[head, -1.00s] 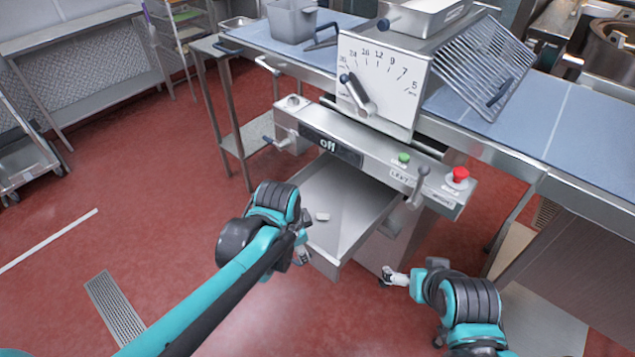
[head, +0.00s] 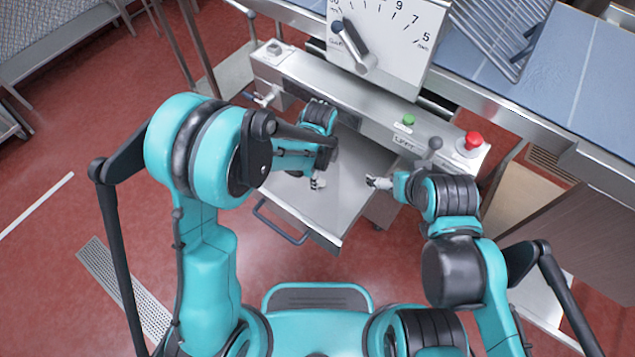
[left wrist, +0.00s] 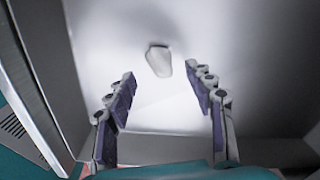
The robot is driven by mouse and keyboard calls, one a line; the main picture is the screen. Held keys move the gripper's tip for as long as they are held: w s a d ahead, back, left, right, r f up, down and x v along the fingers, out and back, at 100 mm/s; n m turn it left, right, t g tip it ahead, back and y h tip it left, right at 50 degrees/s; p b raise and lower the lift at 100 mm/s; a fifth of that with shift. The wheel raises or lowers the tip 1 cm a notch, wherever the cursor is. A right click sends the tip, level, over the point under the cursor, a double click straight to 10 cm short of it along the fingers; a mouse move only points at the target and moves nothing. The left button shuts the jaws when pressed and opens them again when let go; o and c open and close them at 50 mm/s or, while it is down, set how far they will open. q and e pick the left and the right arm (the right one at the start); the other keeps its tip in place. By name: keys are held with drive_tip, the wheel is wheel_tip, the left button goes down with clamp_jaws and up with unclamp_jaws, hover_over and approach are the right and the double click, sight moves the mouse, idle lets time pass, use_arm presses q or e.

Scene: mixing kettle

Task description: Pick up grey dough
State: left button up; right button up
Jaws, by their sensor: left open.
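The grey dough (left wrist: 158,60) is a small pale lump on the floor of the open metal tray (head: 345,205) below the machine's panel. It lies just ahead of my left fingertips and between their lines in the left wrist view. My left gripper (head: 318,183) is over the tray, its fingers (left wrist: 167,82) spread with nothing between them. In the head view I cannot make out the dough near the left gripper. My right gripper (head: 377,182) is by the tray's right side, too small to tell if open or shut.
The machine's panel (head: 340,105) has a green button (head: 408,119), a red button (head: 473,141) and levers above the tray. Tray walls stand close around my left gripper.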

use_arm(q)
wheel_tip(320, 180, down, 3)
drive_tip(key=shift+f+b, duration=0.1)
drive_tip(key=shift+b, duration=0.35)
drive_tip(key=shift+c, duration=0.2)
drive_tip(key=c, duration=1)
drive_tip(key=shift+r, duration=0.2)
